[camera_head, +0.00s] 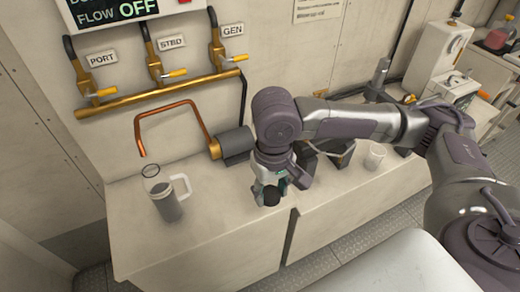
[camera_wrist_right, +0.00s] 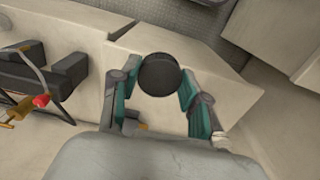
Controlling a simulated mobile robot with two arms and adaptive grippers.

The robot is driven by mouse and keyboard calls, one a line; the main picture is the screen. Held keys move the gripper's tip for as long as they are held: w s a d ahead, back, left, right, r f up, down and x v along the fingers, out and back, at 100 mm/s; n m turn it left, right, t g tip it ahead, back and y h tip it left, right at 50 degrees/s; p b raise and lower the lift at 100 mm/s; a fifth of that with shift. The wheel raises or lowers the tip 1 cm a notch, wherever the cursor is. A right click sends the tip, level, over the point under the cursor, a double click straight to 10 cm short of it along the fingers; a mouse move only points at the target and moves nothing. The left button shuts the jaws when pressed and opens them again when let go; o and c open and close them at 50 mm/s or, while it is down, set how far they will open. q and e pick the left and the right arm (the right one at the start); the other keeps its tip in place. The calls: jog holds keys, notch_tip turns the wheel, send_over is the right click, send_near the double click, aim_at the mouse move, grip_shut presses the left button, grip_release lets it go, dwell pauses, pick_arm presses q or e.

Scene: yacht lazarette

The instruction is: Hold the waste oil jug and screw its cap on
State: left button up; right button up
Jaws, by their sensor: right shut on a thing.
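A grey jug with a pale rim and white handle (camera_head: 168,206) stands upright at the left end of the counter; I take it as the waste oil jug. Whether its mouth is open is unclear. My right gripper (camera_head: 270,186) is over the counter's front part, to the right of the jug and apart from it. It is shut on a round black cap (camera_wrist_right: 158,74), with one finger on each side. The cap also shows below the fingers in the head view (camera_head: 271,196). My left gripper is not in view.
A white cup (camera_head: 375,156) is farther right. The counter between jug and gripper is clear.

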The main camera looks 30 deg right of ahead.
notch_tip(320, 180, up, 5)
jog(key=p, duration=0.3)
jog(key=shift+d+r+p, duration=0.4)
jog(key=shift+p, duration=0.05)
jog(key=shift+a, duration=0.25)
jog(key=w+a+n+p, duration=0.1)
jog(key=w+a+n, duration=0.2)
jog(key=w+a, duration=0.9)
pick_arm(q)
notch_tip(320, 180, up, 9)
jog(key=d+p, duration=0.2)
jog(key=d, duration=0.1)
pick_arm(e)
notch_tip(320, 180, up, 2)
jog(key=n, duration=0.3)
send_over(149, 166)
jog(key=shift+s+d, duration=0.1)
jog(key=shift+f+b, duration=0.15)
jog(key=shift+b, duration=0.25)
jog(key=shift+a+f+b, duration=0.2)
jog(key=shift+f+b, duration=0.1)
notch_tip(149, 166, down, 5)
jog(key=b, duration=0.4)
jog(key=shift+r+b, duration=0.15)
jog(key=shift+b, duration=0.25)
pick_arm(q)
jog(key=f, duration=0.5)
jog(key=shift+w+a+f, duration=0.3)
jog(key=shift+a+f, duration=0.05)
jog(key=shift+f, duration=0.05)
